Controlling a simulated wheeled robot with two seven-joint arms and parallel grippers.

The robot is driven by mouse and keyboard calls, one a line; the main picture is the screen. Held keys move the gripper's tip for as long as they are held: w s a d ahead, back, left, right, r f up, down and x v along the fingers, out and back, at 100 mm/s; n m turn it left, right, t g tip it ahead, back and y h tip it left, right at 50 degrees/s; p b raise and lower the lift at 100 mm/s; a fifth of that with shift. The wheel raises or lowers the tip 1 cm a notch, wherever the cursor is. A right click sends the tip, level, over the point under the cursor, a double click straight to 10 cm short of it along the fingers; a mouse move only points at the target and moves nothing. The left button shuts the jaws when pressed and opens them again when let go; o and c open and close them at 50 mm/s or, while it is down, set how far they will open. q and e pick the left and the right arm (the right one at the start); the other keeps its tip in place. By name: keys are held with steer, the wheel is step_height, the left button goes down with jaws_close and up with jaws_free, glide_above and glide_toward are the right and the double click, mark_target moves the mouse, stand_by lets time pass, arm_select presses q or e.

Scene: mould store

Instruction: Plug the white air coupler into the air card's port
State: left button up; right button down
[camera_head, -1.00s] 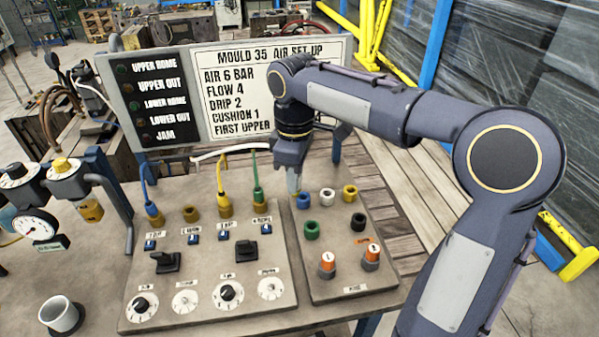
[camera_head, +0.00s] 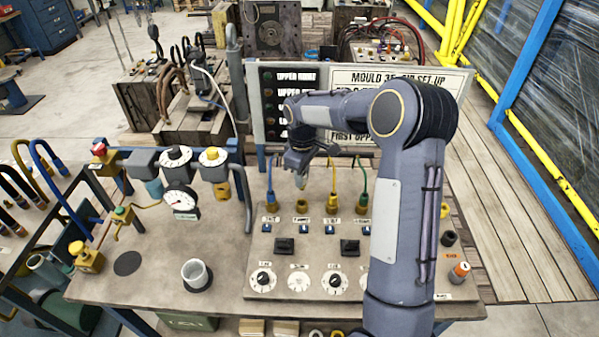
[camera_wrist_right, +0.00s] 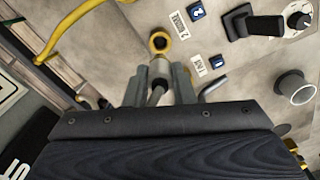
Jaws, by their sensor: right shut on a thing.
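My right gripper (camera_head: 299,167) is shut on the white air coupler (camera_head: 300,182). It holds the coupler pointing down above the ported panel (camera_head: 317,262), over the empty brass port (camera_head: 302,206), second from the left. In the right wrist view my right gripper (camera_wrist_right: 160,88) has the pale coupler (camera_wrist_right: 160,68) between its fingers. The brass port ring (camera_wrist_right: 158,42), with a dark hole, lies just beyond its tip; I cannot tell whether they touch. The air card (camera_head: 400,78) stands behind, partly hidden by my right arm. My left gripper is out of view.
Blue (camera_head: 270,197), yellow (camera_head: 333,200) and green (camera_head: 363,200) hoses stand in the neighbouring ports. Black switches (camera_head: 284,246) and dials sit in front. A white cup (camera_head: 196,274) and a gauge (camera_head: 180,201) are at the left. My arm hides part of the right panel.

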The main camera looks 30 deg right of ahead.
step_height(320, 180, down, 3)
steer(key=shift+f+b, duration=0.15)
steer(key=shift+b, duration=1)
steer(key=shift+f+b, duration=0.6)
steer(key=shift+f, duration=0.35)
steer(key=shift+f+b, duration=0.8)
steer(key=shift+f, duration=0.45)
stand_by(0.9)
steer(key=c, duration=0.7)
jaws_free()
steer(key=shift+c, duration=0.2)
steer(key=shift+r, duration=0.1)
steer(key=shift+r+p, duration=2.8)
steer(key=shift+r, duration=0.95)
